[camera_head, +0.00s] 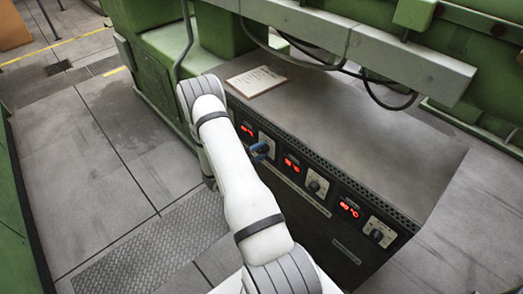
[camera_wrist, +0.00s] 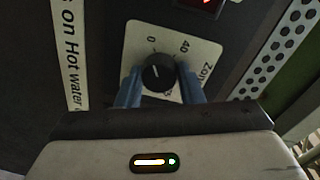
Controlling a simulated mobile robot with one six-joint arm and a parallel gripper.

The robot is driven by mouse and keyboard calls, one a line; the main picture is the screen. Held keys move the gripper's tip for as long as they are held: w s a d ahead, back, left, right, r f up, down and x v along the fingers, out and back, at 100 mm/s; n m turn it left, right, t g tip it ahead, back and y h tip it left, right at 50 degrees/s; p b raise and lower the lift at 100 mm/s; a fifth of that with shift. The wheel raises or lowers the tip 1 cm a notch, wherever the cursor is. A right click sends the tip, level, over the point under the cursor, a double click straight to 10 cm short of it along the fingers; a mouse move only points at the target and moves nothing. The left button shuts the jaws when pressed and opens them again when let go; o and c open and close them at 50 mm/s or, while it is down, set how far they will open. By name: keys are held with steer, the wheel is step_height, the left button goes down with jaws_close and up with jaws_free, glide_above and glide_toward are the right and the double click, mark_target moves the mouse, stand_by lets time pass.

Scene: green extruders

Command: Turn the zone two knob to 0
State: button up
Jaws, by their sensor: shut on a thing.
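A black round knob (camera_wrist: 158,72) sits on a white dial plate (camera_wrist: 188,58) with a 0, a 40 and a partly hidden "Zon" label. The zone number cannot be read. A short pale mark shows on the knob, but where it points is hard to tell. My gripper (camera_wrist: 160,84) has its blue fingers on both sides of the knob, shut on it. In the head view my gripper (camera_head: 262,149) is at the leftmost of three knobs on the dark control box (camera_head: 365,120). The middle knob (camera_head: 315,186) and right knob (camera_head: 377,235) are free.
Red displays stand beside the knobs: left (camera_head: 247,130), middle (camera_head: 292,163), right (camera_head: 349,207). A paper sheet (camera_head: 256,81) lies on the box top. A grey beam (camera_head: 360,45) and black cables (camera_head: 390,103) hang above it. The tiled floor (camera_head: 75,170) at left is clear.

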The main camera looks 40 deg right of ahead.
steer(key=shift+w+a+f, duration=0.1)
steer(key=o, duration=1)
steer(key=shift+c, duration=0.2)
steer(key=a, duration=0.7)
steer(key=shift+s+a+r, duration=0.2)
steer(key=shift+s+a, duration=0.05)
steer(key=shift+a, duration=0.15)
